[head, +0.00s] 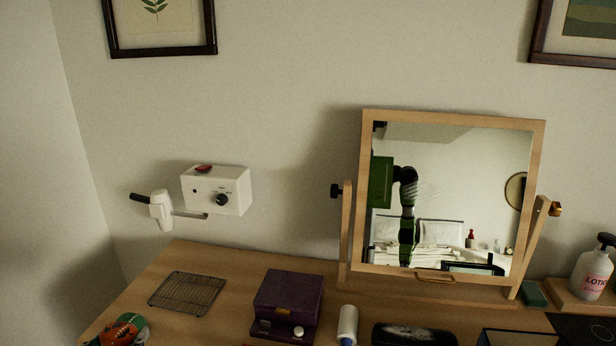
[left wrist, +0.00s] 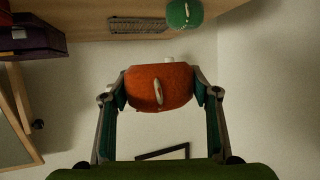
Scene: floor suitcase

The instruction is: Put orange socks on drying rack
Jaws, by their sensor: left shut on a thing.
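My left gripper (left wrist: 160,90) is shut on a rounded orange bundle, the orange socks (left wrist: 160,80), with a pale mark on its front. In the head view the orange socks (head: 122,326) show at the bottom left, partly cut off, close to the left gripper (head: 122,336). The drying rack (head: 187,292) is a dark wire grid lying on the wooden table, to the right of and beyond the socks. The rack also shows in the left wrist view (left wrist: 137,25), turned over and apart from the socks. My right gripper is not in view.
A green rounded bundle (left wrist: 184,14) lies beside the rack. A purple box (head: 288,303) stands right of the rack on the table (head: 235,275). A mirror (head: 450,200) stands further right. A white wall box with a hairdryer (head: 162,210) hangs behind the rack.

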